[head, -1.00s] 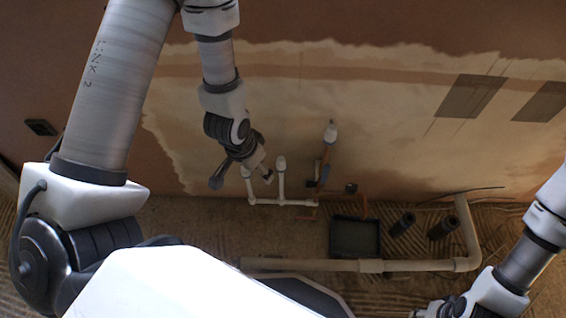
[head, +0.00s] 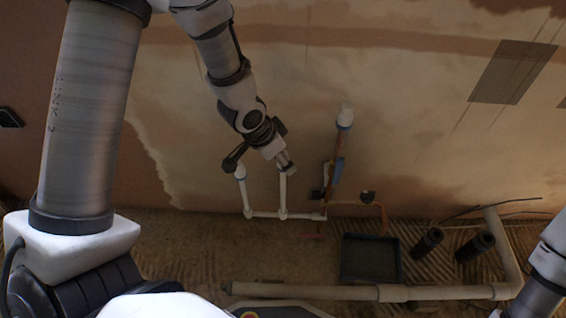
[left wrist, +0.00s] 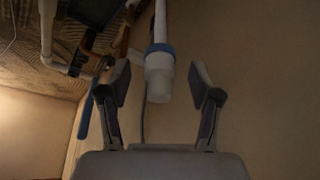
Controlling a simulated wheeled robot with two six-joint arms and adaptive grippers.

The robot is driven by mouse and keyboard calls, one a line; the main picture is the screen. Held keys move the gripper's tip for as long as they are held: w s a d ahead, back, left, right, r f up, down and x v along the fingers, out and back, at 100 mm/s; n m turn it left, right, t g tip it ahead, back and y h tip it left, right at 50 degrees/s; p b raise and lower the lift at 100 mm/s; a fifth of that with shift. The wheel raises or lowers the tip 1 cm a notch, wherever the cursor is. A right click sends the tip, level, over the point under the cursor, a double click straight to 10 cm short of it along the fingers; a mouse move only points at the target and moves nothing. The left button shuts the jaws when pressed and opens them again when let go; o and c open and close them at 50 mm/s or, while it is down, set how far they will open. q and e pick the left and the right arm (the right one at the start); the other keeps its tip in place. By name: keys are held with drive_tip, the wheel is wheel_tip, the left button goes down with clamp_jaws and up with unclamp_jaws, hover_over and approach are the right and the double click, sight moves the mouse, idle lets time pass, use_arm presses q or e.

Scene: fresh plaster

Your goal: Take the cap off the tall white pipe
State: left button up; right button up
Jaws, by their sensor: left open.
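In the left wrist view a white pipe (left wrist: 160,24) ends in a white cap (left wrist: 159,82) with a blue band beside it. My left gripper (left wrist: 160,85) is open, its fingers on either side of the cap and apart from it. In the head view the left gripper (head: 262,166) is in front of two white upright pipes near the wall. The middle upright (head: 283,195) has its top hidden behind a finger. The left upright (head: 241,173) shows a white top. I cannot tell for sure which upright the wrist view shows. My right gripper is out of view.
To the right stands a copper-coloured upright with a white top (head: 345,116) and a blue part. A black tray (head: 370,262), black cylinders (head: 475,246) and a thick pale floor pipe (head: 330,292) lie further right and nearer. The plastered wall is close behind.

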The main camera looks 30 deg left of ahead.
use_arm(q)
drive_tip(key=shift+w+d+f, duration=0.1)
drive_tip(key=shift+w+f, duration=0.05)
drive_tip(key=shift+f, duration=0.4)
drive_tip(key=shift+r, duration=0.1)
drive_tip(key=c, duration=1)
